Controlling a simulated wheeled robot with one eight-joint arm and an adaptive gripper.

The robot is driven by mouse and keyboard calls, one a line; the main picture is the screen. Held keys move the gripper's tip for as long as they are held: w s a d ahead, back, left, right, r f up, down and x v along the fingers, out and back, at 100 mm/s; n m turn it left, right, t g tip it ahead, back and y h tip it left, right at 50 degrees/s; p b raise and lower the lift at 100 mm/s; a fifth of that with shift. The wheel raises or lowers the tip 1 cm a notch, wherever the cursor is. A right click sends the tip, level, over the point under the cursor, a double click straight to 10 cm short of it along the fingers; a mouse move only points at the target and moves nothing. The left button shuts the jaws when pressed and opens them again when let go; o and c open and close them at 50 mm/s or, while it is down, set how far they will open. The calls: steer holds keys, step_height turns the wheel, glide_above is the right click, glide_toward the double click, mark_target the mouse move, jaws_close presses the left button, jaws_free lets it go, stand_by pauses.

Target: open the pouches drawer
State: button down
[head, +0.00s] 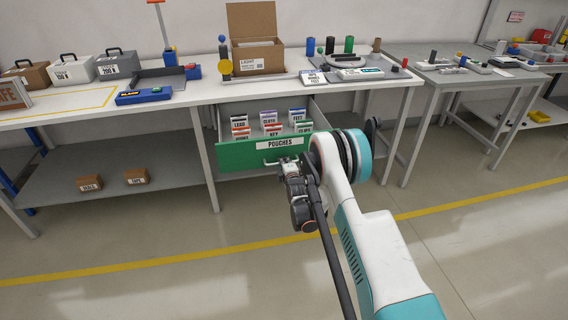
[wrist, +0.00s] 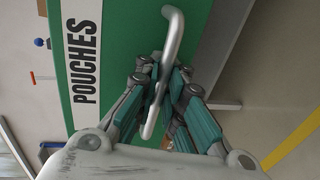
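The green pouches drawer (head: 235,154) hangs under the white workbench, pulled well out, with its white "POUCHES" label facing me. Several labelled pouches (head: 270,130) stand in rows inside it. Its metal bar handle (wrist: 174,32) crosses the wrist view in front of the green face, beside the label. My gripper (head: 286,163) is at the front of the drawer, at the handle. In the wrist view my gripper's teal fingers (wrist: 163,78) meet around the bar from both sides and appear shut on it. The handle is partly hidden by my gripper in the head view.
The white benchtop (head: 215,92) holds an open cardboard box (head: 252,35), a scale and several containers. A lower shelf (head: 110,178) with two small boxes lies left of the drawer. Table legs stand on both sides. The floor in front is clear.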

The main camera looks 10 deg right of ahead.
steer(key=c, duration=1.7)
jaws_free()
steer(key=v, duration=0.7)
steer(key=shift+s, duration=0.3)
step_height(320, 180, up, 16)
steer(key=s+m+g, duration=0.2)
steer(key=s+m, duration=0.1)
steer(key=m, duration=0.1)
steer(key=s+r+m+g, duration=0.2)
steer(key=s+r+m, duration=0.3)
steer(key=s+r, duration=0.8)
steer(key=s+m+g, duration=0.4)
steer(key=s+m, duration=0.5)
steer(key=s, duration=2.4)
steer(key=shift+a+r+g, duration=0.3)
steer(key=shift+a+r, duration=0.1)
steer(key=shift+a, duration=0.05)
